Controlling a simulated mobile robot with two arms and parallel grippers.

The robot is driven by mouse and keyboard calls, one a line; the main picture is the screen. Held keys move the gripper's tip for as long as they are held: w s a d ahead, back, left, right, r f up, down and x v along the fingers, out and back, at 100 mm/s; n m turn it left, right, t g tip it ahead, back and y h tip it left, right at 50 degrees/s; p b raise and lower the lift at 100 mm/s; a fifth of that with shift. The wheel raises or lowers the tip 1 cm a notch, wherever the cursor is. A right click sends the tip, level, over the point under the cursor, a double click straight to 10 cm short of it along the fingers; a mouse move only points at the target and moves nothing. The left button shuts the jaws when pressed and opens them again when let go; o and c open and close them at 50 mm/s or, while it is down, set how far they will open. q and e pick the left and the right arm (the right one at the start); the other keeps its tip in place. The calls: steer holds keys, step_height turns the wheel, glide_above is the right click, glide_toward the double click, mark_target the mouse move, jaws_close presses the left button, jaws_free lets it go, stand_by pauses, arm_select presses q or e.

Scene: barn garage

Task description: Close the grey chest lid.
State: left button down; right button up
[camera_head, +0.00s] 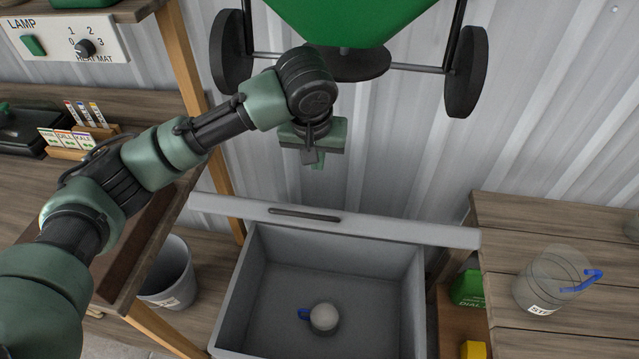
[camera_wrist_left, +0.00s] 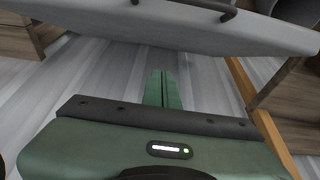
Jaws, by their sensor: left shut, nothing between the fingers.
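The grey chest (camera_head: 235,290) stands open below me in the head view. Its lid (camera_head: 400,231) is raised and seen nearly edge-on at the back of the box, with a dark handle (camera_head: 305,214) along its top edge. The lid (camera_wrist_left: 170,28) also spans the top of the left wrist view. My left gripper (camera_head: 319,162) is shut and empty, above and beyond the lid's edge on the wall side. In the wrist view its closed green fingers (camera_wrist_left: 163,90) show a gap to the lid. My right gripper is not in view.
A round item with a blue part (camera_head: 323,318) lies in the chest. A green hopper with wheels (camera_head: 355,25) hangs above my gripper. A wooden bench (camera_head: 150,235) is left, with a bucket (camera_head: 172,275) under it. A wooden table (camera_head: 520,225) with a clear jug (camera_head: 550,275) is right.

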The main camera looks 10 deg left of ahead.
arm_select(q)
steer(key=f+p, duration=0.1)
steer(key=f, duration=0.2)
steer(key=f+p, duration=0.1)
steer(key=f, duration=0.3)
steer(key=s+f+p, duration=0.1)
steer(key=f, duration=0.2)
steer(key=shift+a+f, duration=0.1)
steer(key=shift+f, duration=0.45)
steer(key=shift+w, duration=0.15)
